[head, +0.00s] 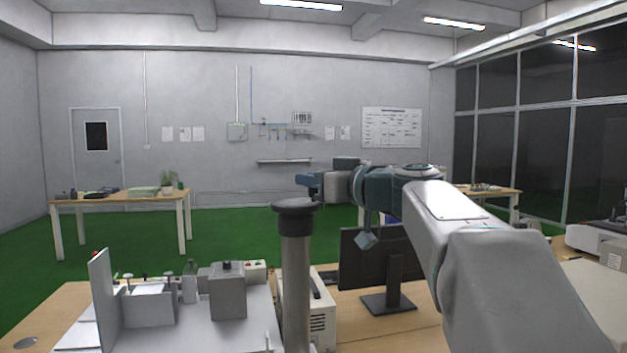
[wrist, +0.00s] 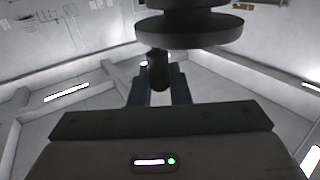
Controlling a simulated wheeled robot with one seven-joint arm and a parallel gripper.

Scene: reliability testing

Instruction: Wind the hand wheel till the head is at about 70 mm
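The dark round hand wheel (head: 295,206) tops a grey upright column (head: 296,285) in the head view. In the wrist view the wheel (wrist: 195,30) is close, upside down, and its dark handle knob (wrist: 158,70) sticks out toward my fingers. My gripper (head: 308,183) is just above and right of the wheel in the head view. In the wrist view my gripper's two fingers (wrist: 160,88) stand on either side of the knob. Whether they press on it is not clear. The moving head and any millimetre scale are not recognisable.
A grey fixture (head: 228,292) with plates and clamps stands left of the column. A pale instrument box (head: 322,312) and a dark monitor (head: 385,270) stand to its right on the wooden bench. A table (head: 125,198) with a plant is at the back left.

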